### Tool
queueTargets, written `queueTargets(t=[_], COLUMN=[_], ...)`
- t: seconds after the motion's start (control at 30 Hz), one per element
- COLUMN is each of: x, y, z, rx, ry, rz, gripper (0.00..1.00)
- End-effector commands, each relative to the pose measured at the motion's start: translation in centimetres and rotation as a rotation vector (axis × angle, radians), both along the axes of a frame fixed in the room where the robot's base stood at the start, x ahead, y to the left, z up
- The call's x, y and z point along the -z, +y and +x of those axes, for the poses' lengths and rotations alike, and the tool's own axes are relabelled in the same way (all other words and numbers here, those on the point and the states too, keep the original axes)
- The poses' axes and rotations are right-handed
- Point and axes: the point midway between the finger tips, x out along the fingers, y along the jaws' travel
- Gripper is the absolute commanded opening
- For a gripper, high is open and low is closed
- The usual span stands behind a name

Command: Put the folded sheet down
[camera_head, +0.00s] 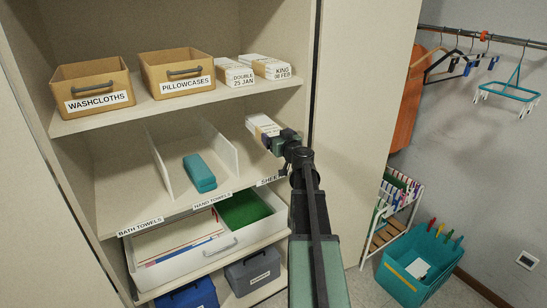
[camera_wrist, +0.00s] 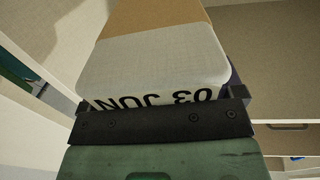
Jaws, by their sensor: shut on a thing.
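The folded sheet (camera_head: 259,124) is a white bundle with a tan band, over the right section of the middle shelf (camera_head: 245,172). In the wrist view the sheet (camera_wrist: 155,62) fills the upper middle, its white end printed with an upside-down "03 JUN". My gripper (camera_head: 279,139) is shut on the near end of the sheet; its dark jaw parts also show in the wrist view (camera_wrist: 155,112). A label (camera_head: 268,180) reading "SHEE", partly hidden by my arm, is on the shelf edge below. I cannot tell whether the sheet touches the shelf.
A white divider (camera_head: 220,150) stands left of the sheet, with a teal folded towel (camera_head: 199,173) beyond it. White bundles (camera_head: 252,70) and tan bins (camera_head: 178,72) stand on the shelf above. A pulled-out drawer (camera_head: 180,240) lies below. The right shelf section looks otherwise bare.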

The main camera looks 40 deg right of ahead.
Motion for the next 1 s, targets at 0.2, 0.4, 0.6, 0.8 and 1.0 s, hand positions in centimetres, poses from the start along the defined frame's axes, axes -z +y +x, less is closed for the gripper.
queueTargets(t=[0.2, 0.4, 0.6, 0.8, 1.0], x=[9.3, 12.5, 12.2, 12.2, 12.2], y=[1.2, 2.0, 2.0, 1.1, 0.2], z=[-5.4, -8.1, -8.1, -3.3, 2.7], rx=[-0.064, -0.105, -0.113, -0.116, -0.114], ry=[-0.001, -0.001, -0.001, -0.002, -0.001], rz=[0.001, 0.001, 0.001, 0.001, 0.001], gripper=[0.44, 0.44, 0.44, 0.44, 0.44])
